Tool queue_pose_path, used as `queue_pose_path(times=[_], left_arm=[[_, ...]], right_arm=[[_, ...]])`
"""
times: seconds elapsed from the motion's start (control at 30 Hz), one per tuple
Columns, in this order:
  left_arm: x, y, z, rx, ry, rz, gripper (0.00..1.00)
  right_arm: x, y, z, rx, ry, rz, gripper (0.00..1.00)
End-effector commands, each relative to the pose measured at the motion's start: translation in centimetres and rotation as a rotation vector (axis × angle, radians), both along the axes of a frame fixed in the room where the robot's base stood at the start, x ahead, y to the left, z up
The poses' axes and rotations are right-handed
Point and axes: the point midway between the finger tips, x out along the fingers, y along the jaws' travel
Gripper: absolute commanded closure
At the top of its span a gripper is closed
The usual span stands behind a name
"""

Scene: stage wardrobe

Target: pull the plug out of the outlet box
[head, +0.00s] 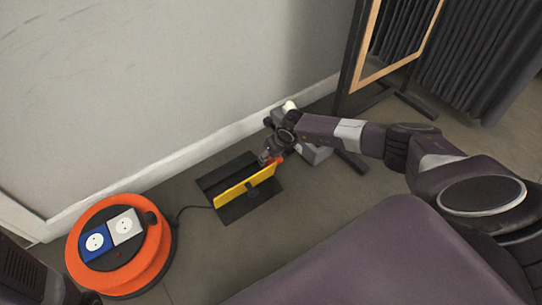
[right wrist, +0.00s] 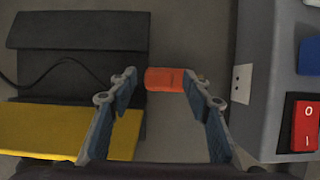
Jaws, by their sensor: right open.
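An orange plug (right wrist: 165,79) lies between the fingertips of my right gripper (right wrist: 163,78) in the right wrist view. It also shows as a small orange patch in the head view (head: 275,160). The gripper is open, with a finger on either side of the plug. A dark cable runs in from the left towards the plug. The grey outlet box (right wrist: 270,60) stands to the right, with a white socket (right wrist: 243,84) on its side face. A strip of floor shows between plug and socket, so they look apart. My right arm partly hides the box (head: 318,153) in the head view.
A black floor plate with a yellow bar (head: 240,188) lies left of the box. An orange cable reel (head: 155,257) with blue and white sockets stands further left. A red switch (right wrist: 304,124) is on the box. A wooden-framed stand (head: 385,68) and dark curtain (head: 480,60) are at the back right.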

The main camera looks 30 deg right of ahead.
Motion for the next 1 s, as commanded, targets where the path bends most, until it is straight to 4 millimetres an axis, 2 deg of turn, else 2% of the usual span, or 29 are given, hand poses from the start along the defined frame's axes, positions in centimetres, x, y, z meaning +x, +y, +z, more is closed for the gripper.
queue_pose_path(times=[0.1, 0.27, 0.47, 0.8, 1.0], left_arm=[[-0.6, 0.2, 0.1, -0.006, -0.011, -0.005, 0.59], [-0.4, 0.1, 0.1, -0.004, -0.008, -0.003, 0.59], [-0.3, 0.1, 0.0, -0.003, -0.005, -0.003, 0.59], [-0.2, 0.1, 0.0, -0.003, -0.004, -0.002, 0.59], [-0.2, 0.1, 0.0, -0.002, -0.003, -0.002, 0.59]], right_arm=[[0.0, 0.0, 0.1, 0.001, -0.001, 0.0, 0.55], [-0.3, 0.0, 0.9, 0.002, -0.002, 0.001, 0.55], [-1.3, -0.2, 3.4, 0.001, -0.002, 0.001, 0.55], [-3.6, -0.3, 8.7, -0.001, -0.001, 0.001, 0.55], [-4.4, -0.4, 10.6, -0.001, 0.0, 0.0, 0.55]])
